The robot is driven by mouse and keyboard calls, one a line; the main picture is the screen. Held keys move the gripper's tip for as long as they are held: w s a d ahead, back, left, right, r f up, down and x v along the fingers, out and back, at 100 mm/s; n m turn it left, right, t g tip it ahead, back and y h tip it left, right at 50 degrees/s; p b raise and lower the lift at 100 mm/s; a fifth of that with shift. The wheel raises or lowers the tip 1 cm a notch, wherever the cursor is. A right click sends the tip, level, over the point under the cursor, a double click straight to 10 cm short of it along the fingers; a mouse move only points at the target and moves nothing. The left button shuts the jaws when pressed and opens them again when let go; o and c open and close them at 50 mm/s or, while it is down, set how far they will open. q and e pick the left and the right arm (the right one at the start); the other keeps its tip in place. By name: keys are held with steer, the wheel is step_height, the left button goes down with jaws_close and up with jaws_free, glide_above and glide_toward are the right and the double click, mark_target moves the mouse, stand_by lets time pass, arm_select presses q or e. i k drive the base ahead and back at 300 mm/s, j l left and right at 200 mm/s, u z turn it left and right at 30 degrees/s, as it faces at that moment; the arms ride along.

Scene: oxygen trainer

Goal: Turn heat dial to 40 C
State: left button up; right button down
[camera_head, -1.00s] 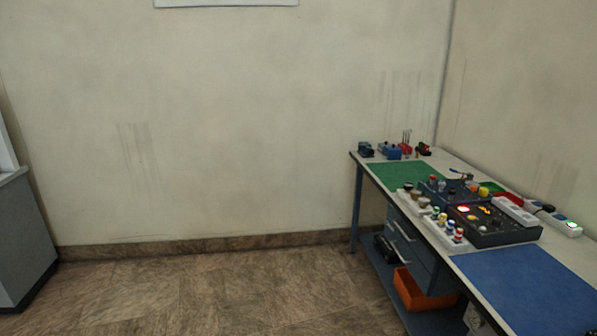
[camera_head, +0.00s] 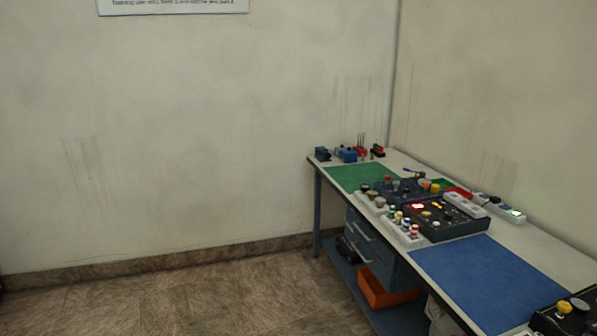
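No heat dial can be picked out at this distance. A dark control panel (camera_head: 458,222) with lit red and orange displays and small knobs stands on the workbench at the right. A second dark panel (camera_head: 408,191) with coloured knobs stands just behind it. Part of another dark unit (camera_head: 567,318) with a yellow knob shows at the bottom right corner, cut off by the frame. The marks on all these knobs are too small to read. Neither of my grippers is in view.
The workbench (camera_head: 545,255) runs along the right wall with a blue mat (camera_head: 470,280) and a green mat (camera_head: 352,178). An orange bin (camera_head: 385,290) sits on its lower shelf. The tiled floor (camera_head: 200,300) at the left is clear.

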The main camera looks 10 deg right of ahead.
mark_target(449, 215)
steer(key=l+z, duration=0.1)
steer(key=z, duration=0.8)
steer(key=i+z, duration=0.15)
steer(key=z, duration=0.35)
steer(key=l+z, duration=0.1)
steer(key=z, duration=0.35)
steer(key=i, duration=0.05)
